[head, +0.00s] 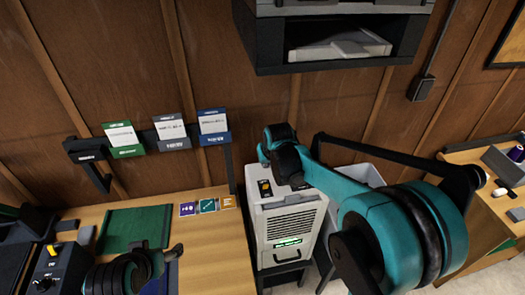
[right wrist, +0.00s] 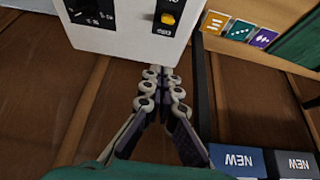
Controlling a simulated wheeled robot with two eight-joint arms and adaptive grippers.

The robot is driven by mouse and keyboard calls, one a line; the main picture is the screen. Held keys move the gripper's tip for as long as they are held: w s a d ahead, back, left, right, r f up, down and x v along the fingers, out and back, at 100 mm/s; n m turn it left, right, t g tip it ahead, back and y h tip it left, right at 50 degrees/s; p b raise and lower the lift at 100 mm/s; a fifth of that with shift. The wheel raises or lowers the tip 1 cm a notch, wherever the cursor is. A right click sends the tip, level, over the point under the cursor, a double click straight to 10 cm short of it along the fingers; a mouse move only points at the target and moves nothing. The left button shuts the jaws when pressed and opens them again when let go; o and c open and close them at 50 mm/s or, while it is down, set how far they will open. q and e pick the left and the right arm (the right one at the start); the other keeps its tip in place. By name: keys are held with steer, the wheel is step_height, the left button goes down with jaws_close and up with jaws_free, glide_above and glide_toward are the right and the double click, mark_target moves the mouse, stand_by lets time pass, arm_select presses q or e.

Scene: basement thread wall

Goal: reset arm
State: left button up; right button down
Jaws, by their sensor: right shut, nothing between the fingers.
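My right arm (head: 340,195) reaches in from the right in the head view, with its teal wrist in front of the wall above the white machine (head: 285,222). In the right wrist view my right gripper (right wrist: 160,88) is shut and empty. Its fingertips are close to the edge of the white machine's panel (right wrist: 120,25) in that picture; I cannot tell whether they touch. Part of my left arm (head: 118,275) shows at the bottom left of the head view. Its fingers are not clear there.
A wooden desk holds a green mat (head: 133,228) and several coloured cards (head: 207,206). Labelled holders (head: 172,132) hang on a wall rail. A dark shelf unit (head: 340,50) overhangs at the top. A second desk (head: 492,185) stands right, behind my right arm.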

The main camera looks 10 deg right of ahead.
steer(key=s+f+b, duration=0.3)
steer(key=s+b, duration=0.1)
steer(key=s, duration=0.5)
steer(key=s+d+f+t+b, duration=0.1)
steer(key=s+f+b, duration=0.3)
steer(key=s, duration=0.5)
steer(key=s+f+b, duration=0.3)
steer(key=s+b, duration=0.3)
steer(key=s, duration=0.2)
steer(key=shift+s+d+f+t, duration=0.25)
steer(key=shift+s+d+t, duration=0.05)
steer(key=shift+s+d, duration=0.1)
